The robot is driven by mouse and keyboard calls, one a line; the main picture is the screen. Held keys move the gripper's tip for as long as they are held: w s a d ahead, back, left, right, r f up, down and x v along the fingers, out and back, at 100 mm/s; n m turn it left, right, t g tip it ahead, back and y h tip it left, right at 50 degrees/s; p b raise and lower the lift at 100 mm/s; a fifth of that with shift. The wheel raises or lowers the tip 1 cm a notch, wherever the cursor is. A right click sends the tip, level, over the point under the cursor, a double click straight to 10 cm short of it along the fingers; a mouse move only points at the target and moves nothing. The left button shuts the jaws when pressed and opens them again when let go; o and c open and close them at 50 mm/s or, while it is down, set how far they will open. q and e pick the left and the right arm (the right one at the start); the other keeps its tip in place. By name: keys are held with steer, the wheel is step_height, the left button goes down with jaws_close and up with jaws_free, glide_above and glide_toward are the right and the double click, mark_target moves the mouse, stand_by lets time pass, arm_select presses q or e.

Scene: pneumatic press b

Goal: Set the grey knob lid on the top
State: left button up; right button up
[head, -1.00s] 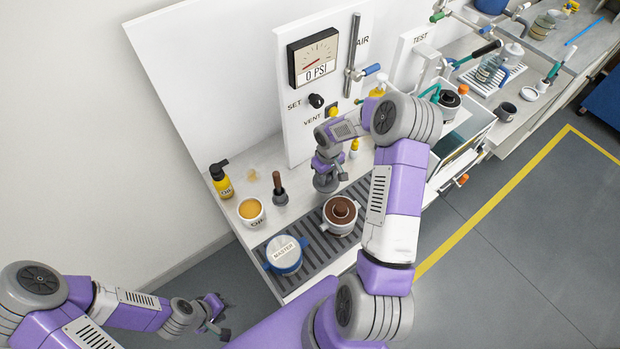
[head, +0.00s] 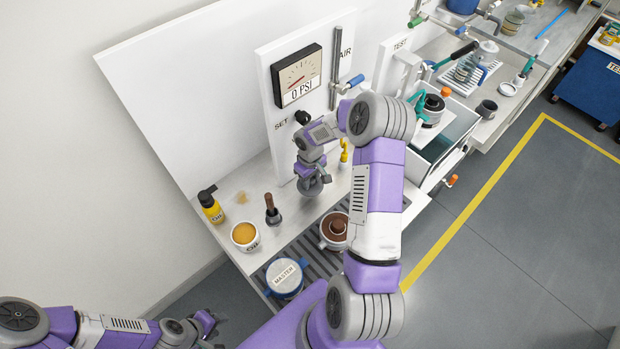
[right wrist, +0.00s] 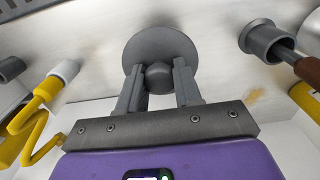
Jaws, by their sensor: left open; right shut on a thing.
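The grey knob lid (right wrist: 160,42) is a round disc with a ball knob. My right gripper (right wrist: 157,82) is shut on its knob in the right wrist view. In the head view the lid (head: 312,187) hangs from my right gripper (head: 308,172), behind and left of a white pot (head: 325,243) with a brown round top (head: 335,226). The arm hides part of this pot's right side. The lid is apart from the pot. My left gripper (head: 208,328) is open and empty at the lower left, off the counter's front edge, partly cut off by the frame.
A blue pot marked MASTER (head: 285,277) stands on the striped mat (head: 312,257). An oil cup (head: 246,236), a yellow bottle (head: 211,208) and a brush in a grey holder (head: 272,212) stand left. The gauge panel (head: 298,75) rises behind.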

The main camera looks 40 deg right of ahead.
steer(key=shift+w+f+b, duration=0.1)
steer(key=shift+f+b, duration=2.1)
steer(key=shift+f, duration=0.35)
steer(key=shift+f, duration=0.3)
steer(key=o, duration=1.1)
step_height(320, 180, up, 8)
steer(key=shift+f+p, duration=0.15)
steer(key=shift+p, duration=0.15)
